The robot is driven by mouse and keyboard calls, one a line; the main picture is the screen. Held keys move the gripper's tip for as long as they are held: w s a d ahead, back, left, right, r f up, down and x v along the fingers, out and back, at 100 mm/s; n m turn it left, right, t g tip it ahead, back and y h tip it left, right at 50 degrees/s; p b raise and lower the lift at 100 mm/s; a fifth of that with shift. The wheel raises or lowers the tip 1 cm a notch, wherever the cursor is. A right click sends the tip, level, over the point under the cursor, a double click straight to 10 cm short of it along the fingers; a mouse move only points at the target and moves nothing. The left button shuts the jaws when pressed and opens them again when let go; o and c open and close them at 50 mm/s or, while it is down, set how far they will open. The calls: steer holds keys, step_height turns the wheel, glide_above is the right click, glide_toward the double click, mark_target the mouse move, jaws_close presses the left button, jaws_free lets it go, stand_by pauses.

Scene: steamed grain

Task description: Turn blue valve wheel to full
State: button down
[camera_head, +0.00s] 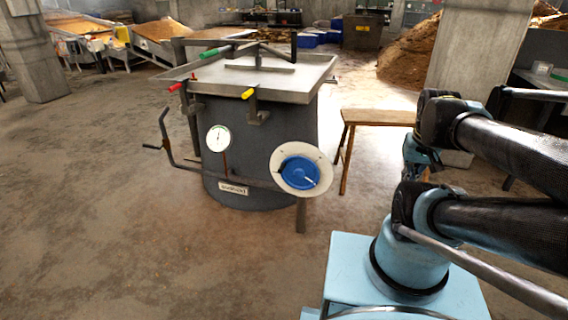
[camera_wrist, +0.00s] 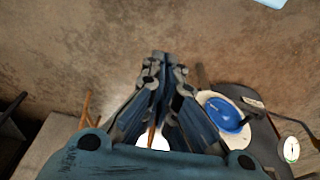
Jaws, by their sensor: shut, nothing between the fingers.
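The blue valve wheel (camera_head: 299,173) sits in a round white dial plate (camera_head: 316,158) on the front right of a dark grey vat. A white pointer mark shows on the wheel's lower right. In the wrist view the wheel (camera_wrist: 224,113) is to the right of my gripper (camera_wrist: 160,58). My gripper's fingers are together and hold nothing. They are apart from the wheel. In the head view my arm stands at the right, well clear of the wheel, and the fingertips are hard to make out there.
The dark vat (camera_head: 259,140) has a metal tray top (camera_head: 300,88), coloured handles, a white gauge (camera_head: 218,138) and a bent crank (camera_head: 166,140) at its left. A wooden stool (camera_head: 380,117) stands right of the vat. The floor in front and left is clear.

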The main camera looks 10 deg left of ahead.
steer(key=w+a+r, duration=0.5)
steer(key=w+a, duration=0.2)
steer(key=w, duration=0.4)
steer(key=m+g+y, duration=0.1)
steer(key=g+y, duration=0.1)
steer(key=y, duration=0.1)
glide_above(281, 166)
steer(key=d, duration=0.5)
step_height(281, 166, down, 13)
steer(key=x, duration=1.3)
steer(key=shift+f, duration=0.4)
steer(key=shift+a, duration=0.15)
steer(key=shift+a+f+h, duration=0.15)
steer(key=shift+f+h, duration=0.05)
steer(key=shift+h, duration=0.2)
steer(key=shift+a+f, duration=0.1)
steer(key=shift+a, duration=0.05)
